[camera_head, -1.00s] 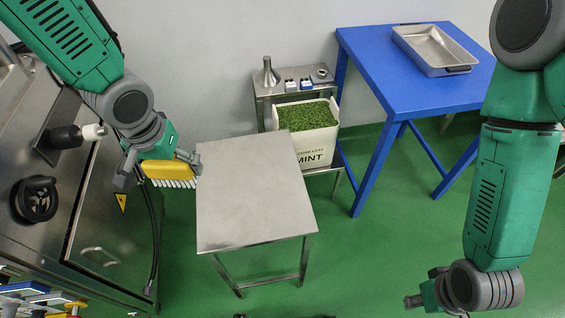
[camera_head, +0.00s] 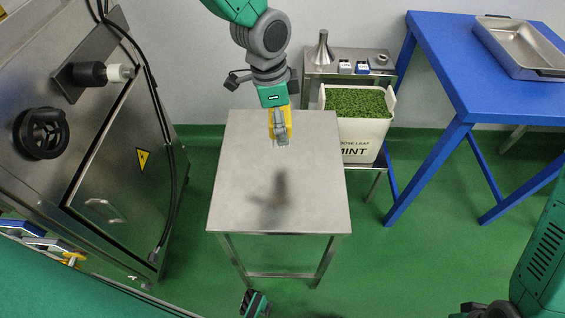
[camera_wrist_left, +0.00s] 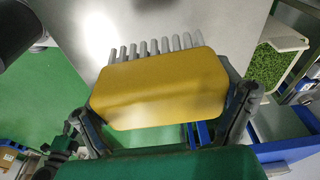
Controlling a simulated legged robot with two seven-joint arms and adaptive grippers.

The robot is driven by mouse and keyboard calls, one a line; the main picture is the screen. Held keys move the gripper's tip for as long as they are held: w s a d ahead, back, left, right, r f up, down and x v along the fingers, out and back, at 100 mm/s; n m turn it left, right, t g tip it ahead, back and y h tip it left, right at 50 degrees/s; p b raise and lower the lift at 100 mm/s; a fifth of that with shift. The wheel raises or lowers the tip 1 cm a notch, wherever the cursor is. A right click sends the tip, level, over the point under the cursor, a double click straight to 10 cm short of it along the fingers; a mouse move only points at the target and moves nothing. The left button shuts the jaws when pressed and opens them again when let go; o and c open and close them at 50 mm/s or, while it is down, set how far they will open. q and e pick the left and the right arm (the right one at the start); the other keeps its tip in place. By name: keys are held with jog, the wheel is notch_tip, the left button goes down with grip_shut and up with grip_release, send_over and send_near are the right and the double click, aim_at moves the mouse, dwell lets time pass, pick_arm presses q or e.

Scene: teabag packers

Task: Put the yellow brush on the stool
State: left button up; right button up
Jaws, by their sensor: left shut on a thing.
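The yellow brush (camera_wrist_left: 160,88) fills the middle of the left wrist view, with pale bristles along its far edge. In the head view the brush (camera_head: 289,119) is partly hidden behind my left gripper (camera_head: 280,128). My left gripper is shut on the brush, with a finger on each side in the wrist view. The brush is over the back part of the steel stool (camera_head: 235,190); I cannot tell whether it touches the top. A dark shadow lies on the stool's middle. My right gripper (camera_head: 254,304) appears to show at the bottom edge, its jaws unclear.
The stool top is otherwise bare. A steel machine (camera_head: 110,170) with a handle stands at left. A white mint bin (camera_head: 362,140) sits on a small steel rack behind right. A blue table (camera_head: 455,75) with a steel tray (camera_head: 515,50) stands at right.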

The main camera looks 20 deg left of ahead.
pick_arm(q)
jog(key=shift+f+m, duration=0.3)
jog(key=shift+f, duration=0.05)
jog(key=b, duration=0.1)
send_over(285, 160)
jog(key=f, duration=0.5)
jog(key=shift+s+a+f, duration=0.15)
jog(key=shift+a+f, duration=0.1)
jog(key=shift+a, duration=0.15)
jog(key=shift+d+f, duration=0.2)
jog(key=shift+f, duration=0.3)
notch_tip(285, 160, down, 3)
jog(key=shift+f+b, duration=0.1)
jog(key=shift+b, duration=0.3)
jog(key=shift+a, duration=0.15)
jog(key=o, duration=0.9)
jog(key=shift+f, duration=0.1)
